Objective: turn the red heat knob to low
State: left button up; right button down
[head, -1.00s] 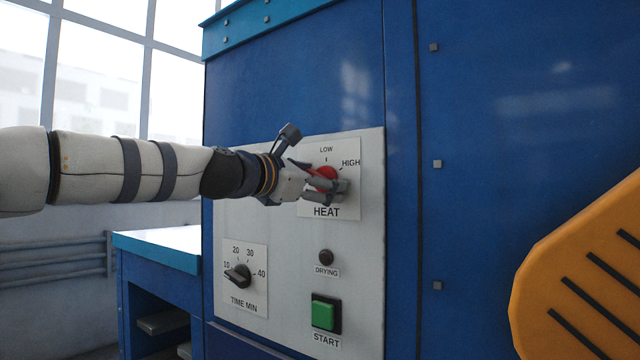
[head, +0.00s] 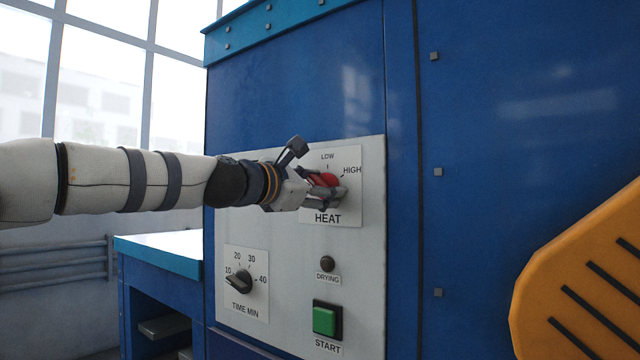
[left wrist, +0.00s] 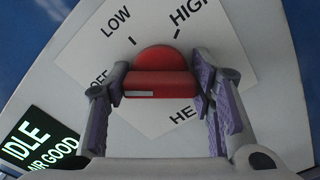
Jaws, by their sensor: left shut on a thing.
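The red heat knob (head: 326,179) sits on the white HEAT plate (head: 349,208), partly hidden by my left gripper (head: 328,191). In the left wrist view the knob (left wrist: 160,60) has a raised grip bar with a short white mark near its left end, on the side of the partly hidden OFF label. The LOW label (left wrist: 115,23) is above left of the knob and HIGH (left wrist: 190,14) above right. My left gripper (left wrist: 160,84) is shut on the knob, with a finger at each end of the bar. My right gripper is not in view.
Below are the black time knob (head: 239,282), the dark drying lamp (head: 327,264) and the green start button (head: 324,320). A display (left wrist: 38,140) reads IDLE.

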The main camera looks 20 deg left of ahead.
pick_arm(q)
jog(key=m, duration=0.2)
jog(key=shift+s+r+m+p, duration=0.1)
jog(key=shift+r+m+p, duration=0.1)
jog(key=shift+m+p, duration=0.2)
jog(key=m, duration=0.2)
jog(key=shift+m, duration=0.3)
jog(key=shift+f+m+p, duration=0.2)
jog(key=shift+m+p, duration=0.3)
jog(key=shift+m, duration=1.8)
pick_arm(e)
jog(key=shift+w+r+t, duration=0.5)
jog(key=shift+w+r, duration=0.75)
pick_arm(q)
jog(key=o, duration=1.2)
